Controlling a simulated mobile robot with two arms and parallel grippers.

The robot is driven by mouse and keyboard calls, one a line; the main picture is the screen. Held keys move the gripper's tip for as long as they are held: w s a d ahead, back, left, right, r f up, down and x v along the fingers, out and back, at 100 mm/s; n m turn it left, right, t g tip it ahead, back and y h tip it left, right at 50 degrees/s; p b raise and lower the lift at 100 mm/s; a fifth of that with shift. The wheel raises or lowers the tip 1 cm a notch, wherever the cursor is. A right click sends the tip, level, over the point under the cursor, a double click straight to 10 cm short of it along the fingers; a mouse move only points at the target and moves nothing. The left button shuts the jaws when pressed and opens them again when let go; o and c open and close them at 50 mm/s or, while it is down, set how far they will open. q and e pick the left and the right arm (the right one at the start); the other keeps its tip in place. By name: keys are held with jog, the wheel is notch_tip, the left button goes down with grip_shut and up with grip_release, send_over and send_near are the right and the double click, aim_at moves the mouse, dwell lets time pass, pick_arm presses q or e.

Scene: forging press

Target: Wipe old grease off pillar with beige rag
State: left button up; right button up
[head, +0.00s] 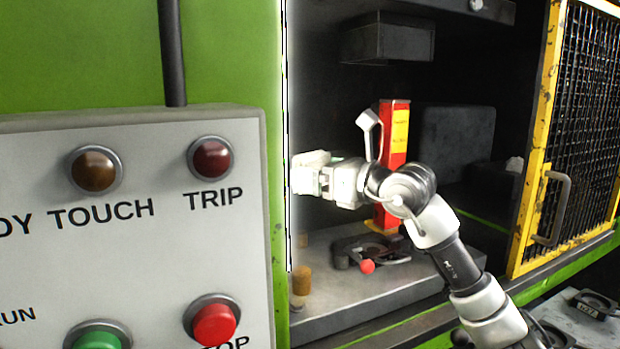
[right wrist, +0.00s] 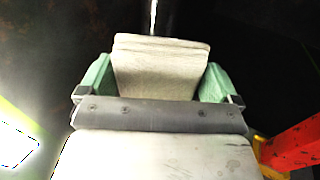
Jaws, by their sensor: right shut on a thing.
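My right gripper (head: 300,174) reaches from the right into the press opening, its tip at the edge of the green frame. In the right wrist view its green fingers (right wrist: 160,80) are shut on the folded beige rag (right wrist: 160,72). A narrow shiny upright bar, likely the pillar (right wrist: 153,16), stands just past the rag's far edge. I cannot tell whether the rag touches it. Grease on it is too small to tell. My left gripper is out of view.
A grey control panel (head: 130,235) with buttons fills the left. A red and yellow block (head: 397,135) stands behind my right arm. A yellow mesh gate (head: 585,130) is right.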

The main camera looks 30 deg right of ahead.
jog(key=s+d+b, duration=0.1)
jog(key=s+b, duration=1.2)
jog(key=s, duration=1.7)
jog(key=shift+s+b, duration=0.3)
jog(key=shift+b, duration=0.1)
jog(key=shift+w+d, duration=0.1)
